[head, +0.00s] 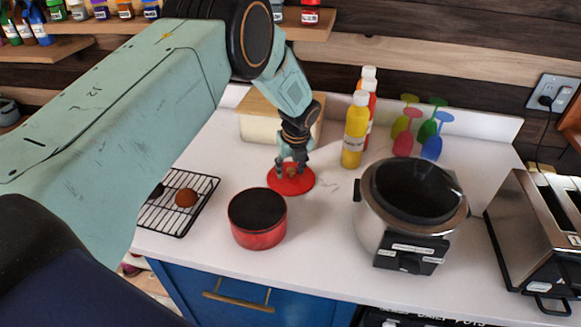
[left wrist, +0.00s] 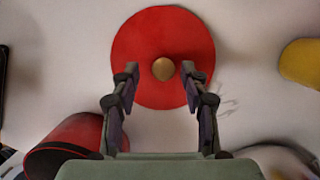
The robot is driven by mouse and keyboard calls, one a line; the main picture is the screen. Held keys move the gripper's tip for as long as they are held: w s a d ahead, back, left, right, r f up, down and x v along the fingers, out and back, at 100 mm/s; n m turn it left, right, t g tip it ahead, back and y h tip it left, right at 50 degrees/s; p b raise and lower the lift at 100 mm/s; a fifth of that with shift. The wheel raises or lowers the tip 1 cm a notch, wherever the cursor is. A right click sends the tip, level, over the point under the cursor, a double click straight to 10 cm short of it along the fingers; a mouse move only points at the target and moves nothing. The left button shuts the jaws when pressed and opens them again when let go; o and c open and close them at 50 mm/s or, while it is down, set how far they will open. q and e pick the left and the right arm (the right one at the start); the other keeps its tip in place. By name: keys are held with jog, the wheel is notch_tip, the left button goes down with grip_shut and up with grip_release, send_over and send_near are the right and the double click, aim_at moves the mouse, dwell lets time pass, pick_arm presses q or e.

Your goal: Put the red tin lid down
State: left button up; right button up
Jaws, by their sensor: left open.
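The red tin lid (head: 291,182) lies flat on the white counter, behind and to the right of the red tin (head: 258,222). In the left wrist view the lid (left wrist: 150,35) is a red disc with a round brass-coloured knob (left wrist: 163,69). My left gripper (head: 292,166) is directly over the lid. In the left wrist view its fingers (left wrist: 160,72) are open, one on each side of the knob, with gaps between them and it. The tin stands upright with a dark inside, and its edge (left wrist: 70,140) shows at lower left in the left wrist view. My right gripper is not in view.
A wire rack (head: 160,212) with a brown round item (head: 186,197) is to the left. A yellow bottle (head: 355,130) stands behind right of the lid. A slow cooker (head: 385,215) and a toaster (head: 535,235) stand right. Bare counter lies between the lid and cooker.

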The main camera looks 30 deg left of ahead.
pick_arm(q)
jog(key=shift+w+d+r, duration=0.1)
jog(key=shift+w+r, duration=0.1)
jog(key=shift+r, duration=0.15)
jog(key=v, duration=1.1)
jog(key=shift+s+r, duration=0.2)
jog(key=shift+s, duration=0.2)
